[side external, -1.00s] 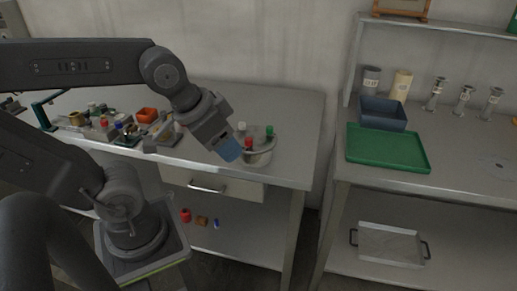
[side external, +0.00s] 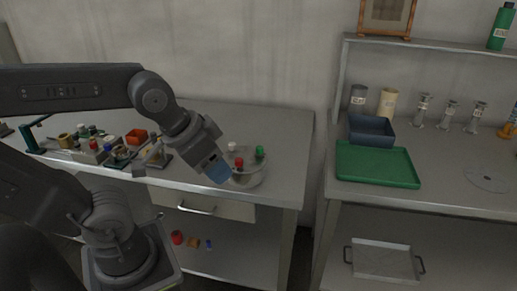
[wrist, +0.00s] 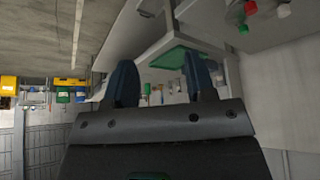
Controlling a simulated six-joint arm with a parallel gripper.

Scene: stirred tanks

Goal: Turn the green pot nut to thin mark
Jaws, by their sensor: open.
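A round grey pot (side external: 248,179) stands near the right end of the left bench in the side view. On its top are a green nut (side external: 260,152) at the right, a red nut (side external: 239,162) in front and a white nut (side external: 232,146) at the back left. My gripper (side external: 218,174), with blue fingertips, is tilted down just left of the pot, apart from the green nut. In the wrist view my gripper (wrist: 162,74) has its two fingers spread with nothing between them. The green nut (wrist: 243,28) shows small at top right there. No thin mark can be made out.
Several small fixtures and parts, with an orange bin (side external: 136,136), crowd the left part of the bench. The bench right of the pot is clear. A second bench holds a green tray (side external: 376,165), a blue bin (side external: 371,131) and stemmed glassware.

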